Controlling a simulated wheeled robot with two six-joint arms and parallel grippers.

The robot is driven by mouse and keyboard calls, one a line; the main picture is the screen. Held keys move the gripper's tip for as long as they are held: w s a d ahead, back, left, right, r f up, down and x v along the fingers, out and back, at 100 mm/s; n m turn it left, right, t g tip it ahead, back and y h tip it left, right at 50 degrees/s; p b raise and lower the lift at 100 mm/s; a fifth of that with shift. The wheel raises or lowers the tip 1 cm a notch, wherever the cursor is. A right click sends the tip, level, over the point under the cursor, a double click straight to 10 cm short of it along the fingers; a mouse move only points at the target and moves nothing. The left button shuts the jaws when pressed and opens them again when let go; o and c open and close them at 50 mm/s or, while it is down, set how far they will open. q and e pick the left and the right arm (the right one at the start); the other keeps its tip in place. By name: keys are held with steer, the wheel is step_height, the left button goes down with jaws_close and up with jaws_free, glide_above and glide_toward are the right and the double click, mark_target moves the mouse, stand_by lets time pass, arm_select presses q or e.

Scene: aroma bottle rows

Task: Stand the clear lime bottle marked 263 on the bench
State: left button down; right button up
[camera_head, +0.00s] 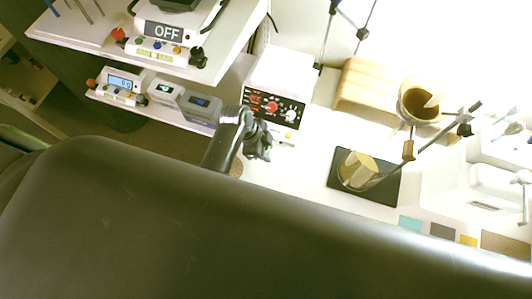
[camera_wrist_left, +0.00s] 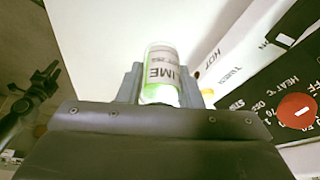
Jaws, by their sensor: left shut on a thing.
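The lime bottle (camera_wrist_left: 161,68) shows in the left wrist view, with a pale label reading LIME and a green tint near its lower end. Its number cannot be read in full. My left gripper (camera_wrist_left: 164,84) is shut on it, with a grey finger on each side. In the head view my left gripper (camera_head: 258,149) is in front of the white hot plate, above the pale bench (camera_head: 296,172). The bottle cannot be made out there. My right gripper is not in view.
The white hot plate (camera_head: 276,105) with a red knob stands close behind my left gripper. Small devices (camera_head: 165,92) stand on the shelf to the left. A black mat (camera_head: 384,186) with a glass vessel lies to the right. Some bench between them is bare.

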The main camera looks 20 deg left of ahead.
arm_select(q)
step_height(320, 180, down, 3)
steer(key=shift+f, duration=0.25)
steer(key=shift+f, duration=0.15)
steer(key=c, duration=1)
jaws_free()
steer(key=v, duration=1.2)
steer(key=shift+d, duration=0.1)
